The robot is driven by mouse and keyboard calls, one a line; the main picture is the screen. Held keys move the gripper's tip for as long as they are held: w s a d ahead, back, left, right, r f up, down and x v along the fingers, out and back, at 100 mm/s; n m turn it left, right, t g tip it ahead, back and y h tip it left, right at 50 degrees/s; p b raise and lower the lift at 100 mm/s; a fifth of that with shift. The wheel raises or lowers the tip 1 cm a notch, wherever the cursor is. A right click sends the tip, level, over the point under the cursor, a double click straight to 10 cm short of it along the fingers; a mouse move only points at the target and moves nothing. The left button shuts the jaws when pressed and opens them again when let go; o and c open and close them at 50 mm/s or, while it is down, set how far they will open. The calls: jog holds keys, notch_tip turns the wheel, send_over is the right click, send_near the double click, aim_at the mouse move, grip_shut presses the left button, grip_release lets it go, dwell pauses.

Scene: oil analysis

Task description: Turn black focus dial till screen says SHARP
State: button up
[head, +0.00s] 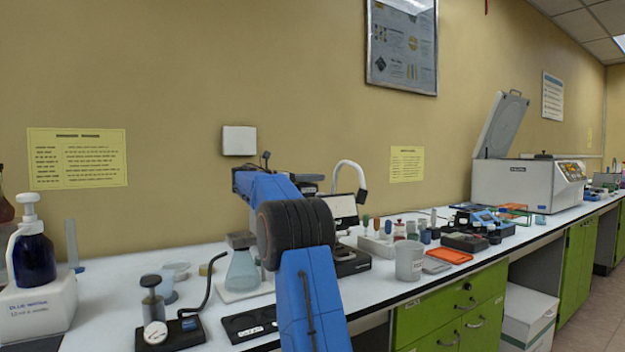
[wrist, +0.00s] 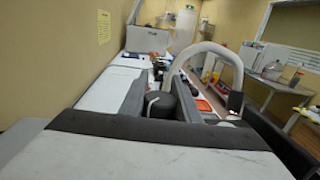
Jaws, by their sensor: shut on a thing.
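The microscope-like device stands on the bench behind my arm in the head view, with a black base (head: 352,262), a pale screen (head: 343,207) and a white curved neck (head: 352,173). The screen's writing is too small to read. In the wrist view, a round black dial (wrist: 158,103) sits between the dark fingers of my gripper (wrist: 160,98), which is shut on it. The white neck (wrist: 205,48) arches just beyond it. In the head view my arm hides the dial and the fingertips.
A flask (head: 243,270) and a dial gauge stand (head: 170,330) are left of my arm. A grey beaker (head: 409,262), an orange tray (head: 449,257) and several small bottles stand to the right. A white open-lidded machine (head: 525,185) is further along the bench.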

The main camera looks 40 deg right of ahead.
jog(key=o, duration=1)
jog(key=shift+o, duration=0.2)
jog(key=shift+a, duration=0.1)
jog(key=v, duration=1.7)
jog(key=shift+w+a, duration=0.1)
